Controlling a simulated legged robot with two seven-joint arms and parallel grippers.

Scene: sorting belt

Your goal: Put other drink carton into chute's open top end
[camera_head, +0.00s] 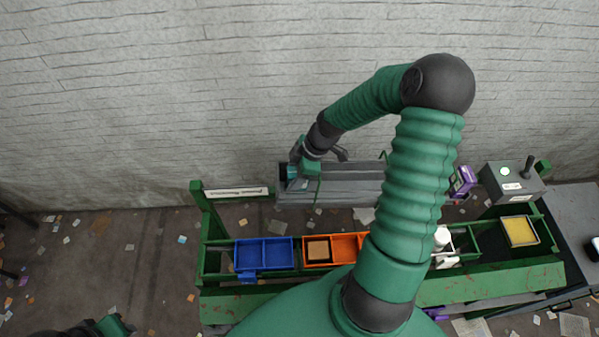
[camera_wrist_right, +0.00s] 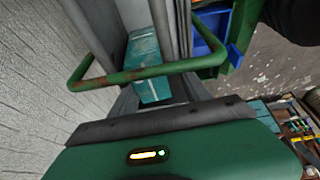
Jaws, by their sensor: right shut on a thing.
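The grey chute (camera_head: 340,190) lies along the wall behind the belt frame, with a dark open end at its left. My right gripper (camera_head: 297,172) is at that left end, shut on a teal drink carton (camera_wrist_right: 147,68). In the right wrist view the carton sits between long grey walls, close in front of the gripper's dark palm, with a green bar across it. The fingertips are mostly hidden, and I cannot tell how far the carton is inside the chute. Only a bit of my left arm shows at the bottom left; its gripper is out of view.
A blue bin (camera_head: 264,254) and an orange bin (camera_head: 346,246) with a brown box (camera_head: 318,250) stand in the green frame (camera_head: 205,290). A purple box (camera_head: 462,181) is near the chute's right end, beside a grey control box (camera_head: 512,184). White items (camera_head: 443,240) lie right of my arm.

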